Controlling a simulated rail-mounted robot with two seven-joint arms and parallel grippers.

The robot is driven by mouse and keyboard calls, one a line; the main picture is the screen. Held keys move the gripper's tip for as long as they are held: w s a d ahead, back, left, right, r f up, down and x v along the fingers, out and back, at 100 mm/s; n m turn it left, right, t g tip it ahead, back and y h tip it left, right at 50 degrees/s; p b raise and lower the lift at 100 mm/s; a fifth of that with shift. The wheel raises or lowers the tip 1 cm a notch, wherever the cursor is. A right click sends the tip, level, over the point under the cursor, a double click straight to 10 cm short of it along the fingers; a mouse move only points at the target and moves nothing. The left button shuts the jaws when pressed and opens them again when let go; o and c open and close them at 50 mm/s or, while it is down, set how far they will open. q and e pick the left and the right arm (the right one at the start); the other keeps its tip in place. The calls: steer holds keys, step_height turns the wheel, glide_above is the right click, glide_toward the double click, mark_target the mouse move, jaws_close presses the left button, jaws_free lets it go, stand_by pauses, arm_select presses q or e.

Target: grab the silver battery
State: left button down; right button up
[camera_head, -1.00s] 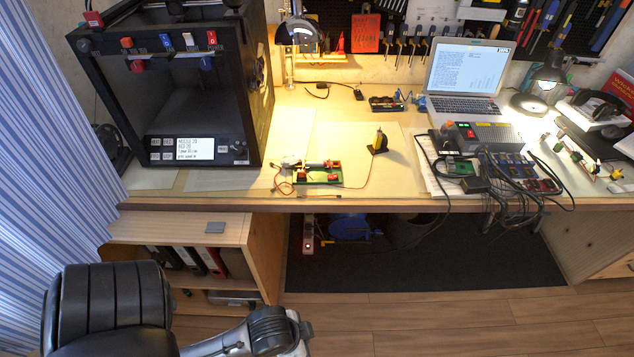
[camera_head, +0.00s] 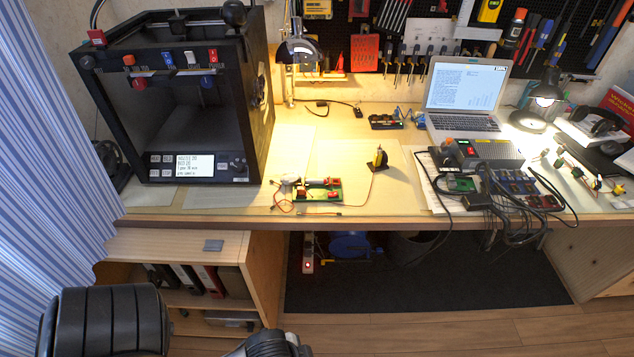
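I cannot make out a silver battery for certain; things on the desk are small at this distance. A small green board (camera_head: 318,196) with red parts, wires and a pale cylinder-like part on top lies near the desk's front, left of the middle. A dark holder (camera_head: 385,121) with small colored parts lies farther back. Part of my own arm shows at the bottom left. Neither of my grippers is in view.
A black 3D printer (camera_head: 208,130) fills the desk's left end. An open laptop (camera_head: 466,92), lit lamp (camera_head: 544,90) and cabled electronics (camera_head: 500,190) occupy the right. A small yellow-and-black item (camera_head: 378,160) stands mid-desk. A shelf (camera_head: 150,245) sits below left.

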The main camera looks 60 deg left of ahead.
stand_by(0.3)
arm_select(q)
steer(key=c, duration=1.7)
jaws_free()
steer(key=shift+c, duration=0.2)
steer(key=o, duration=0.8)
